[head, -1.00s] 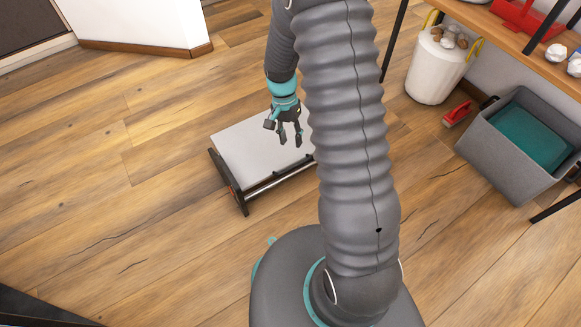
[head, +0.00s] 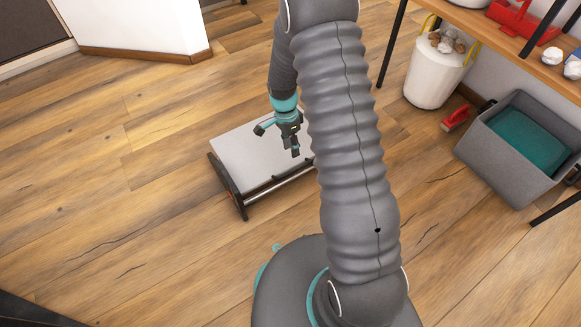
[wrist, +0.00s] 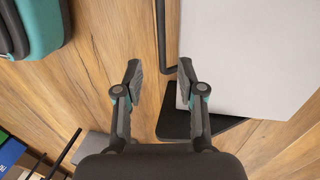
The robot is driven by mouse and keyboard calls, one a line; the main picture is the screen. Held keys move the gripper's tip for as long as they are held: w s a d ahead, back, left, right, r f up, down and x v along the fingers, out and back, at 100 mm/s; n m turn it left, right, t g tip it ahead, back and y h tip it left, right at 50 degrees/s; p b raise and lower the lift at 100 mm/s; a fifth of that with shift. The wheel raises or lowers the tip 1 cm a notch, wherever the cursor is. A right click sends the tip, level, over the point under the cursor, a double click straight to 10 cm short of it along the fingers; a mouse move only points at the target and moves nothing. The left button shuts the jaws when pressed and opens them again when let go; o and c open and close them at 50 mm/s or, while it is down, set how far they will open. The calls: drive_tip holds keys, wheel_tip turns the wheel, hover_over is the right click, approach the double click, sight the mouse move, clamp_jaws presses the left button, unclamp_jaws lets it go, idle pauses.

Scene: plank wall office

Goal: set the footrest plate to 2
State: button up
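The footrest has a pale grey plate (head: 240,150) and dark side frames, with a metal bar (head: 280,184) along its near edge. It stands on the floor left of my arm, which hides its right end. In the wrist view the plate (wrist: 255,60) fills the upper right, with a black rod (wrist: 161,35) and a dark flat piece (wrist: 200,122) beside it. My gripper (head: 279,142) is over the plate's right part in the head view. In the wrist view its fingers (wrist: 160,72) are apart with nothing between their tips. No setting marks are readable.
A grey bin (head: 500,165) with a teal item, a white container (head: 433,78) and a red brush (head: 456,117) stand on the right by a wooden shelf (head: 535,50). A white wall corner (head: 140,25) is at the back. The floor (head: 90,190) to the left is clear.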

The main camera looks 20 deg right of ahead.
sight(295, 169)
drive_tip(key=b+x, duration=0.1)
drive_tip(key=x, duration=0.8)
drive_tip(key=shift+f, duration=0.1)
